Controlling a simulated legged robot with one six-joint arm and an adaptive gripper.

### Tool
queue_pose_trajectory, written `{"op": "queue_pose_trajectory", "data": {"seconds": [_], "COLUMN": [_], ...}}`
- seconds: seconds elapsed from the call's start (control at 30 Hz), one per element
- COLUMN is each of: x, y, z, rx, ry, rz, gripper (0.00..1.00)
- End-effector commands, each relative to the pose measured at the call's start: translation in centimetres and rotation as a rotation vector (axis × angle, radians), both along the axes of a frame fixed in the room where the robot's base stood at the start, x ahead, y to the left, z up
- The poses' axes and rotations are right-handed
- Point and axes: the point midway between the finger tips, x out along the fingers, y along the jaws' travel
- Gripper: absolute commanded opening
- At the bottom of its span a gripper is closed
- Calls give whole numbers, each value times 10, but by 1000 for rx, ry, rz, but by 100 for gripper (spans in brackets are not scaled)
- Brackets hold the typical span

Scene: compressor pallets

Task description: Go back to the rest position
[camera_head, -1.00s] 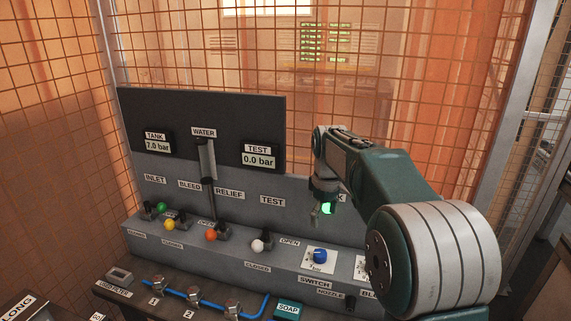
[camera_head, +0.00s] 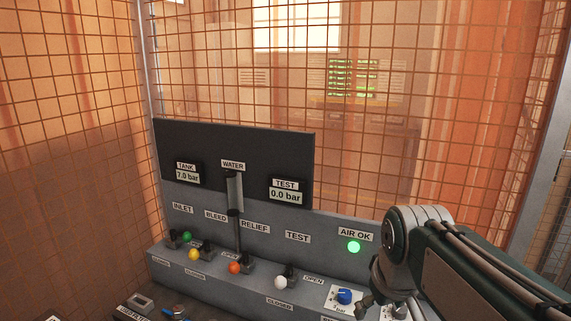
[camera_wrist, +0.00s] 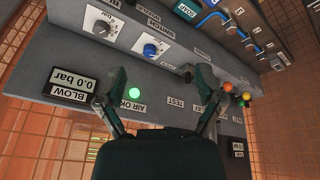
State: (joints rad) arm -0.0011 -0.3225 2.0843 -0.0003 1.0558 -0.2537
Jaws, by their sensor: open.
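My gripper (camera_wrist: 160,92) is open and empty in the wrist view, its two fingers spread in front of the compressor panel. In the head view my arm stands at the lower right, with its end low by the blue knob (camera_head: 344,296) and partly cut off or hidden. The blue knob also shows beyond the fingers in the wrist view (camera_wrist: 150,50). The green AIR OK lamp (camera_head: 354,247) is lit. It also shows between the fingers in the wrist view (camera_wrist: 134,93). I cannot see the gripper touching anything.
The grey panel carries green (camera_head: 186,236), yellow (camera_head: 194,254), orange (camera_head: 235,267) and white (camera_head: 280,282) handle knobs. The tank display (camera_head: 186,174) reads 7.0 bar; the test display (camera_head: 285,194) reads 0.0 bar. An orange mesh fence (camera_head: 400,130) stands behind.

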Motion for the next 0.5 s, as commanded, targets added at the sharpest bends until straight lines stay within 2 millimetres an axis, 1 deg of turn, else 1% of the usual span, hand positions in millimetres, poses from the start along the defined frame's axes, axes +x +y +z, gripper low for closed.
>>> {"op": "queue_pose_trajectory", "data": {"seconds": [0.03,0.2,0.4,0.5], "x": [-12,-46,-84,-98], "y": [0,0,0,0], "z": [-1,-11,-29,-38], "rx": [7,33,68,84], "ry": [-17,-66,-122,-146], "rz": [-20,-89,-168,-201], "gripper": [87,87,87,87]}}
